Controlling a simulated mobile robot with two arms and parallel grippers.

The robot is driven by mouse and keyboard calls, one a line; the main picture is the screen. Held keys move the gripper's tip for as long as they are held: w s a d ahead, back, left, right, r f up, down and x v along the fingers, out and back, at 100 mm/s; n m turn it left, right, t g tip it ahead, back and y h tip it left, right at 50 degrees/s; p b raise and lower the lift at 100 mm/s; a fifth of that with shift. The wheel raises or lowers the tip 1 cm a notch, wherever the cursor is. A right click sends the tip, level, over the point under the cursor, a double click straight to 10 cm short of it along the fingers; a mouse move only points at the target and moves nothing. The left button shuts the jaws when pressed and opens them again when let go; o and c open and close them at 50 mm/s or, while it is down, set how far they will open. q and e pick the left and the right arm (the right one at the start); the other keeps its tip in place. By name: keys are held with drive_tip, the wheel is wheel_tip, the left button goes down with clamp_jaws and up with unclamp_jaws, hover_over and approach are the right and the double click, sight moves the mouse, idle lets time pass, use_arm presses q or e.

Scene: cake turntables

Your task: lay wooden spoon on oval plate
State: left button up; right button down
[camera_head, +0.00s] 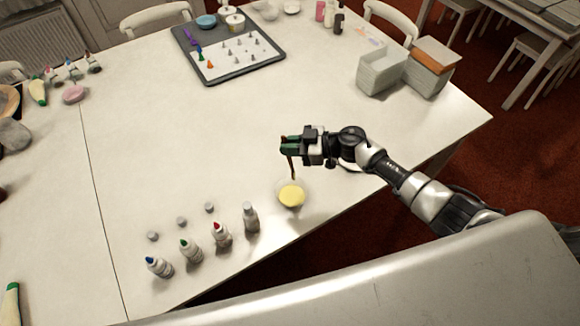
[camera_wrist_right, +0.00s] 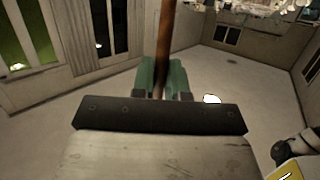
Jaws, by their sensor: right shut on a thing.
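My right gripper (camera_head: 289,145), with green fingertips, is shut on the brown wooden spoon (camera_head: 292,168). The spoon hangs roughly upright, its lower end at or just above a small bowl with yellow contents (camera_head: 291,196); I cannot tell whether it touches. In the right wrist view the brown handle (camera_wrist_right: 166,40) rises between the green fingers (camera_wrist_right: 162,80). A pale rim (camera_head: 350,168) shows partly behind my right arm; it may be the oval plate, but most of it is hidden. My left gripper is not in view.
Several small bottles (camera_head: 221,235) stand left of the bowl near the table's front edge. A dark tray (camera_head: 262,70) with small cones lies at the back. White boxes (camera_head: 384,70) stand at the back right. The middle of the table (camera_head: 170,130) is clear.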

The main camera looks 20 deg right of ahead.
wheel_tip(320, 180, down, 6)
drive_tip(key=w+d+n+g+h+b, duration=0.1)
drive_tip(key=d+n+g+b, duration=0.3)
drive_tip(key=b, duration=0.3)
drive_tip(key=n+g+h+b, duration=0.2)
drive_tip(key=n+h+b, duration=1.1)
drive_tip(key=n+b, duration=1.1)
hover_over(365, 175)
drive_tip(key=b, duration=0.2)
wheel_tip(365, 175, down, 14)
drive_tip(key=shift+f+m, duration=0.15)
drive_tip(key=shift+m, duration=0.85)
drive_tip(key=shift+f, duration=0.1)
wheel_tip(365, 175, down, 2)
drive_tip(key=shift+b, duration=0.9)
drive_tip(key=shift+f+b, duration=0.65)
drive_tip(key=shift+f, duration=0.8)
